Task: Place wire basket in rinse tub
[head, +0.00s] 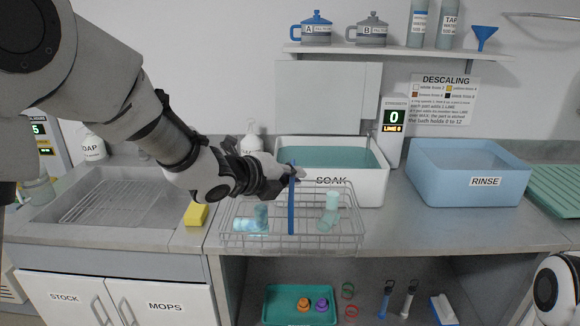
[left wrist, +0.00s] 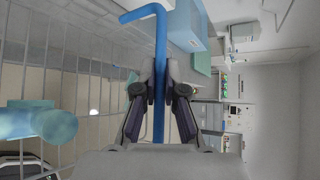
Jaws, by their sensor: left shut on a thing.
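The wire basket (head: 345,241) is in front of the white SOAK tub (head: 372,187) in the head view, with several pale teal and white cylindrical pieces (head: 252,224) inside. Its blue upright handle (head: 291,212) rises at its middle. My left gripper (head: 285,178) is shut on the top part of this blue handle. The left wrist view also shows the blue handle (left wrist: 158,75) between the two fingers, and the basket's wires at left. The blue RINSE tub (head: 472,192) stands on the counter to the right, apart from the basket. I cannot tell whether the basket touches the counter. My right gripper is not visible.
A yellow sponge (head: 196,214) lies left of the basket near the sink (head: 105,195). A display box (head: 393,130) stands behind, between the tubs. A green ribbed drainer (head: 558,187) is at far right. Counter (head: 420,232) before the RINSE tub is clear.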

